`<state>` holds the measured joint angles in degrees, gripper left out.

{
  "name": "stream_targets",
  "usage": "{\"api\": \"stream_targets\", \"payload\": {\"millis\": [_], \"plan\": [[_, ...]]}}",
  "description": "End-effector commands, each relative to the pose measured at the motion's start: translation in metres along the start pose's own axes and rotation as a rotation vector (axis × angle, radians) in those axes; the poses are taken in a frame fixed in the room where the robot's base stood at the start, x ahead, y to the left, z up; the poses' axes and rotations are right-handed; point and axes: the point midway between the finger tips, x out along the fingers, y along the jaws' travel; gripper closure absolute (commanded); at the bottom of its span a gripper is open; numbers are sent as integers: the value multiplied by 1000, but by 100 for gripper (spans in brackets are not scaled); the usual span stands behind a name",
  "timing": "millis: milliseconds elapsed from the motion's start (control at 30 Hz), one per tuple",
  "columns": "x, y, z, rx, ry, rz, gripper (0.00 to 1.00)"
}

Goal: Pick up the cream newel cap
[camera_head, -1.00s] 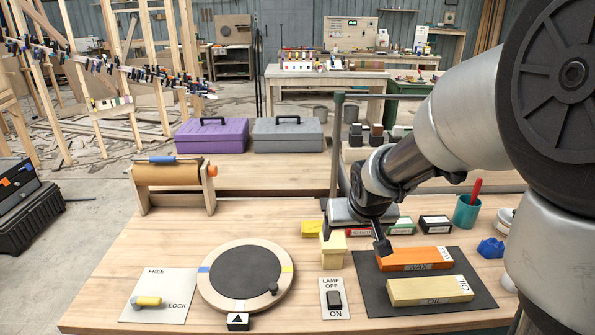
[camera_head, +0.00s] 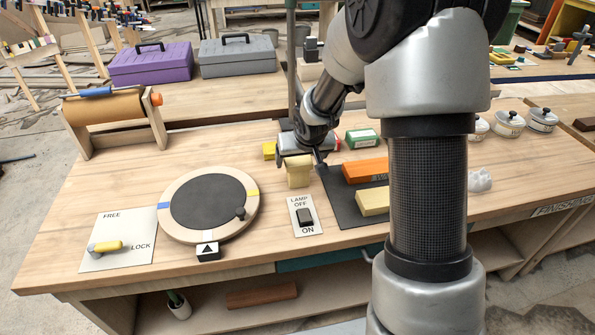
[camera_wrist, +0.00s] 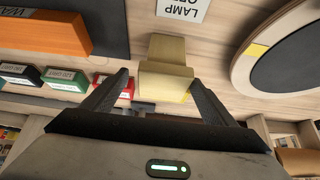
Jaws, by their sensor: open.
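The cream newel cap (camera_head: 298,174) stands on the workbench just behind the lamp switch plate, a pale block with a wider top. In the wrist view the cap (camera_wrist: 166,68) lies ahead, between the two finger lines. My gripper (camera_wrist: 157,78) is open, with one finger on each side of the cap's near part. I cannot tell whether either finger touches it. In the head view my gripper (camera_head: 302,155) is low, right behind the cap, and partly hidden by it.
The lamp switch plate (camera_head: 306,216) and round turntable (camera_head: 208,204) are in front and left. The orange wax block (camera_head: 364,170) and yellowish oil block (camera_head: 372,202) lie on a dark mat to the right. A yellow box (camera_head: 269,150) and green box (camera_head: 362,138) stand behind.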

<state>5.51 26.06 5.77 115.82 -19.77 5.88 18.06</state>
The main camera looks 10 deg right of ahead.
Motion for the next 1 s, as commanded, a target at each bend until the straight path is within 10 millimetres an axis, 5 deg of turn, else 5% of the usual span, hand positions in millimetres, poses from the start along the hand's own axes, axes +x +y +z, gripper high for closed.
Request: {"api": "stream_targets", "payload": {"millis": [400,733,1000], "plan": [[49,-6,0,-1,-1,-1,20],[54,-5,-2,0,1,-1,20],[54,-5,-2,0,1,-1,66]]}}
